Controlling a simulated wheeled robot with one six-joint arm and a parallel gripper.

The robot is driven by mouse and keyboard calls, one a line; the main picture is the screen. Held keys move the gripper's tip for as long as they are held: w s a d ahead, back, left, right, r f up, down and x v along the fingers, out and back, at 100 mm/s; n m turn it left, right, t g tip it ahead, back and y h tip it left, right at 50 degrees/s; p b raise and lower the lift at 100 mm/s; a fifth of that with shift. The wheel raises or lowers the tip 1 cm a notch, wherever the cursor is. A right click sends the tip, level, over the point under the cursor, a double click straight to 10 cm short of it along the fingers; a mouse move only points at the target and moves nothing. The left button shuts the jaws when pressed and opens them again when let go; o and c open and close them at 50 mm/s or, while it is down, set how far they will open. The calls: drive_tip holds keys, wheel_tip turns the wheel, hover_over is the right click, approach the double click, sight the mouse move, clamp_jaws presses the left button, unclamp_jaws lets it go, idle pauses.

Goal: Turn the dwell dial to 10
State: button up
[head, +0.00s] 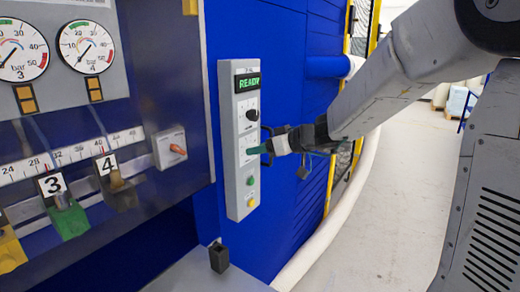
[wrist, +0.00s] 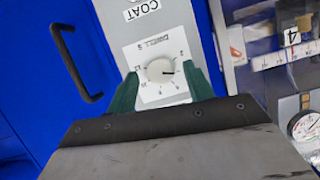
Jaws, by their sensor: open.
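The grey control panel (head: 231,160) stands upright on the blue wall in the head view, with a lit READY display (head: 247,82). In the wrist view a round white dial (wrist: 158,69) sits on a white scale plate, seen upside down. A short dark mark shows on the dial's right side; the scale figures are too small to read surely. My gripper (wrist: 161,73) is open, with one green finger on each side of the dial. I cannot tell whether the fingers touch it. In the head view my gripper (head: 256,149) reaches the panel from the right and hides the dial.
On the panel are a black knob (head: 252,115) above my gripper and green (head: 251,181) and yellow (head: 251,203) buttons below. A black handle (wrist: 75,62) stands out from the blue surface. Gauges (head: 86,47) and numbered levers (head: 65,207) are at left.

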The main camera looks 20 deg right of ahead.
drive_tip(key=shift+w+a+f, duration=0.1)
drive_tip(key=shift+w+a, duration=0.1)
drive_tip(key=c, duration=1)
